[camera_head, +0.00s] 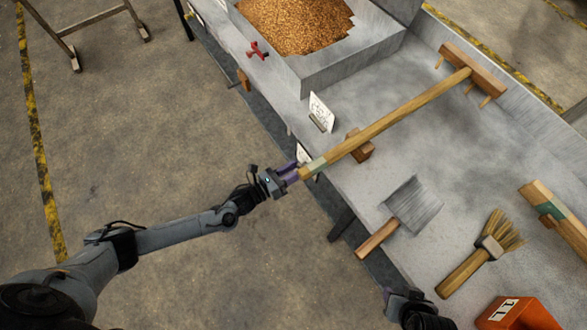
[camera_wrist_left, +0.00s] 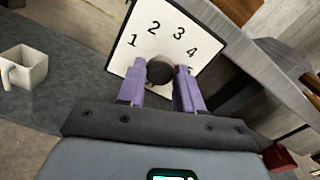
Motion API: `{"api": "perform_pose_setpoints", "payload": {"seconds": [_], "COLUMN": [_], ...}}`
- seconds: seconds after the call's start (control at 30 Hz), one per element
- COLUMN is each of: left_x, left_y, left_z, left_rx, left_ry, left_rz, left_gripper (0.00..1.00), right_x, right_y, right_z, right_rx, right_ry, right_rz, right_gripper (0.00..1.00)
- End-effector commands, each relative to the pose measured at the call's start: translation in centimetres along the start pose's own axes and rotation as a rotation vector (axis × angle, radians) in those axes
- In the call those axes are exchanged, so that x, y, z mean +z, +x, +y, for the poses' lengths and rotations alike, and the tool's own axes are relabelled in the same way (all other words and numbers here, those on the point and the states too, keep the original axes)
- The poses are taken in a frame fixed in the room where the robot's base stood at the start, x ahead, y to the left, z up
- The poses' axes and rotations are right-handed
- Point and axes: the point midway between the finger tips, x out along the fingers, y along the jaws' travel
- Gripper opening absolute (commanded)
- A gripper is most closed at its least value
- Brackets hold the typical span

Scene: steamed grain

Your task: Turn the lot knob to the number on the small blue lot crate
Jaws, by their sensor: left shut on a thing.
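The lot knob (camera_wrist_left: 160,70) is a dark round knob on a white dial plate (camera_wrist_left: 148,32) with the numbers 1, 2, 3 and 4 readable and a further one partly hidden. The purple fingers of my left gripper (camera_wrist_left: 158,82) are closed on the knob from both sides. Which number the knob points at cannot be made out. In the head view my left gripper (camera_head: 297,173) is at the bench's front edge, and the dial plate (camera_head: 304,153) shows partly behind it. My right gripper (camera_head: 392,295) is only partly in view at the bottom. No blue lot crate can be made out.
A long-handled wooden rake (camera_head: 400,115) lies across the bench (camera_head: 425,150), its handle end near my left gripper. A scoop (camera_head: 412,205), a brush (camera_head: 485,250) and an orange box (camera_head: 515,316) lie right. A grain bin (camera_head: 345,62) stands behind. A white cup (camera_wrist_left: 25,68) shows left.

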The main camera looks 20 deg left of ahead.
Motion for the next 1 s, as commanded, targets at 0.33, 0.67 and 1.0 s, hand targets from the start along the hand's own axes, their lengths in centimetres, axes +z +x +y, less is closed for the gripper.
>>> {"api": "perform_pose_setpoints", "payload": {"seconds": [0.33,0.67,1.0], "left_x": [-0.05,-0.06,-0.03], "left_y": [0.0,0.0,0.0], "left_z": [0.04,0.03,0.0], "left_rx": [0.001,0.001,0.0], "left_ry": [0.044,0.043,0.041], "left_rz": [0.001,0.001,0.0], "left_gripper": [0.05,0.45,0.6], "right_x": [-0.02,0.02,-0.01], "right_y": [-0.12,-0.11,-0.13], "right_z": [0.11,0.24,0.16], "right_rx": [0.003,0.008,0.005], "right_ry": [-0.004,-0.01,-0.006], "right_rz": [-0.001,-0.001,-0.001], "right_gripper": [0.43,0.43,0.43]}}
